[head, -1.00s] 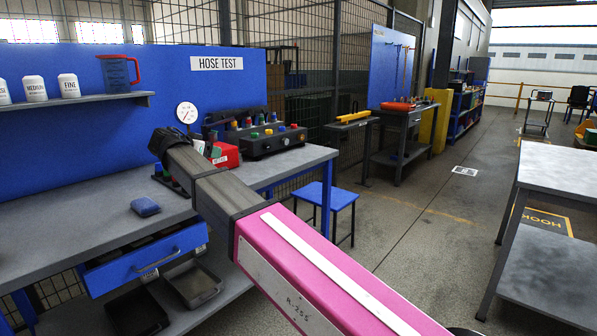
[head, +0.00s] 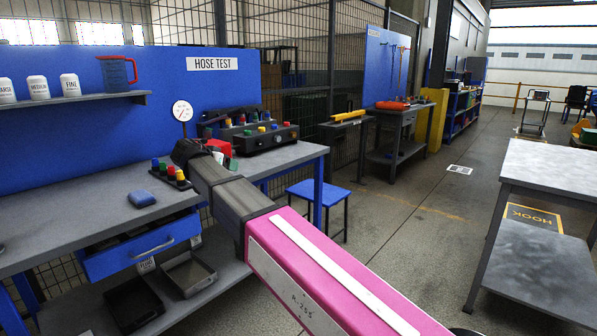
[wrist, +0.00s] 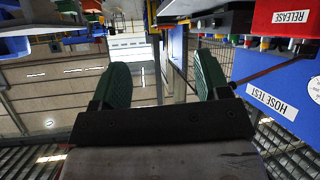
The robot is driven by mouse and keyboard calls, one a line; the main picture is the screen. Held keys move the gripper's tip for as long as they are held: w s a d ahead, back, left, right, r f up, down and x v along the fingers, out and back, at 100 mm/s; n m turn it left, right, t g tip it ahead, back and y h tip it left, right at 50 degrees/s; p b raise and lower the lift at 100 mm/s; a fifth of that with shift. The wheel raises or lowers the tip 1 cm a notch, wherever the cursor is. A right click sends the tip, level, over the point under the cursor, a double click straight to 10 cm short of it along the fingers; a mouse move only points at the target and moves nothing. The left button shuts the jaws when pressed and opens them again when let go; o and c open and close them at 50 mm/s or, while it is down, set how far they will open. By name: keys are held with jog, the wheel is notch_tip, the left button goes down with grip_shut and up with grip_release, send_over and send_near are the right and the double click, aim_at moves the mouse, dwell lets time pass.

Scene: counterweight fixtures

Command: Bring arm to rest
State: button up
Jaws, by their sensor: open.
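My arm, pink with dark grey end links, reaches from the lower right over the workbench (head: 90,205) in the head view. Its dark far end is by the red box on the bench; the fingers cannot be made out there. In the wrist view my gripper (wrist: 158,82) shows two green fingers set wide apart. It is open, with nothing between the fingers. The wrist picture is turned over, with the roof below and the bench items above.
A blue drawer (head: 140,248) stands out at the front. A blue stool (head: 318,192) stands beside it.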

jog(key=d+f+n+g+y, duration=0.1)
jog(key=d+f+n+g, duration=0.35)
jog(key=d+f, duration=1.85)
jog(key=s+d+f+g+y, duration=0.5)
jog(key=s+d+f, duration=1.2)
jog(key=d, duration=0.4)
jog(key=shift+s+d+f+g, duration=0.2)
jog(key=shift+f+g, duration=0.15)
jog(key=shift+g, duration=0.2)
